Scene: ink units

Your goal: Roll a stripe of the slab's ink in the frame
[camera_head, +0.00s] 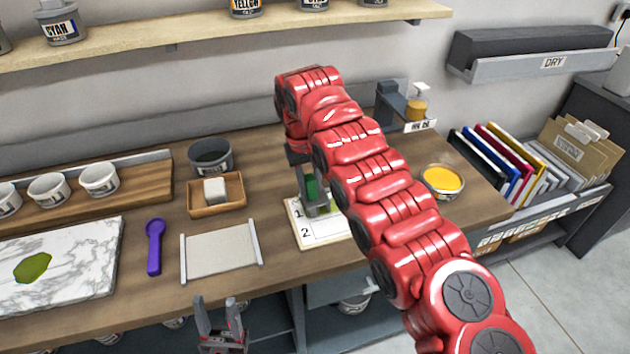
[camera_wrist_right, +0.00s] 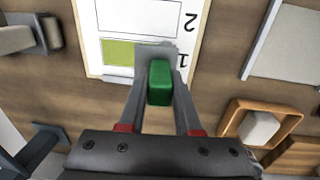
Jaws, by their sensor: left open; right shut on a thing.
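The marble slab (camera_head: 85,250) lies at the left of the bench with a dark green ink patch (camera_head: 33,267) on it. The white card (camera_head: 322,228) with frames 1 and 2 lies on the bench; it also shows in the right wrist view (camera_wrist_right: 140,18). A green stripe (camera_wrist_right: 119,53) lies in frame 1; frame 2 is white. My right gripper (camera_head: 318,200) is shut on a green-handled tool (camera_wrist_right: 160,82), over frame 1. The tool's grey end (camera_wrist_right: 155,54) is at the stripe's end; contact is unclear. My left gripper (camera_head: 222,325) is open and empty before the bench's front edge.
Near the slab are a purple spoon (camera_head: 154,247) and a grey railed plate (camera_head: 222,250). Behind are a wooden tray (camera_head: 230,207) with a white block, a dark pot (camera_head: 211,157) and white cups (camera_head: 99,180).

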